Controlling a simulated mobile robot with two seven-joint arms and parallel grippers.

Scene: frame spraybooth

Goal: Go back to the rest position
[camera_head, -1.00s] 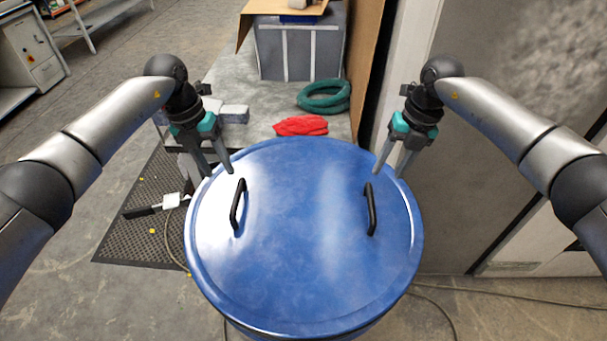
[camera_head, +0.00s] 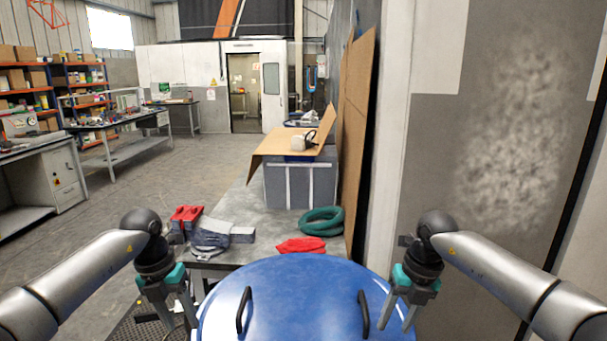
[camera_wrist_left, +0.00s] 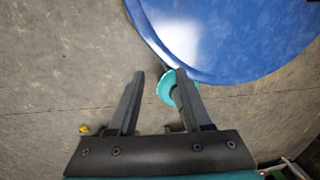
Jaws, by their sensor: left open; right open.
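My left gripper (camera_head: 182,318) is open and empty, pointing down beside the left edge of the blue drum lid (camera_head: 300,290). In the left wrist view its two fingers (camera_wrist_left: 161,76) stand apart over the floor, with the blue lid (camera_wrist_left: 220,40) beyond the fingertips. My right gripper (camera_head: 396,318) is also open, pointing down at the lid's right edge. I cannot tell whether it touches the lid. The lid has a black left handle (camera_head: 243,309) and a black right handle (camera_head: 363,313); neither gripper holds one.
Behind the drum is a grey bench (camera_head: 232,257) with a red cloth (camera_head: 301,245), a green coiled hose (camera_head: 322,221) and a grey box (camera_head: 300,186). A grey wall panel (camera_head: 500,150) stands close on the right. Open floor (camera_head: 130,195) lies to the left.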

